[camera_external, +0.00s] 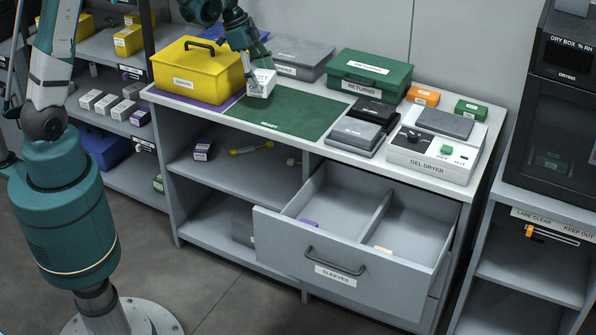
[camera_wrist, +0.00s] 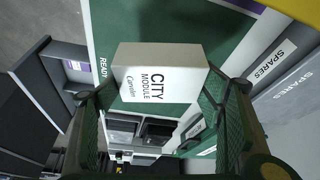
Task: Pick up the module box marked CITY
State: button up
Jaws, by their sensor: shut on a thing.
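The white module box marked CITY (camera_wrist: 158,75) is between the two fingers of my gripper (camera_wrist: 155,98) in the wrist view, its label facing the camera. My gripper is shut on it. In the external view the box (camera_external: 262,84) is at the back left of the green mat (camera_external: 300,112), beside the yellow case, with my gripper (camera_external: 260,72) over it. I cannot tell whether the box touches the mat or is slightly above it.
A yellow case (camera_external: 197,72) stands left of the box. Grey SPARES box (camera_external: 300,58) and green RETURNS box (camera_external: 370,78) stand behind and right. A gel dryer (camera_external: 432,150) is at the right. The SLEEVES drawer (camera_external: 340,262) is open below. The mat's front is clear.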

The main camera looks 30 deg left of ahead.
aim_at(266, 77)
jog(key=shift+r, duration=2.1)
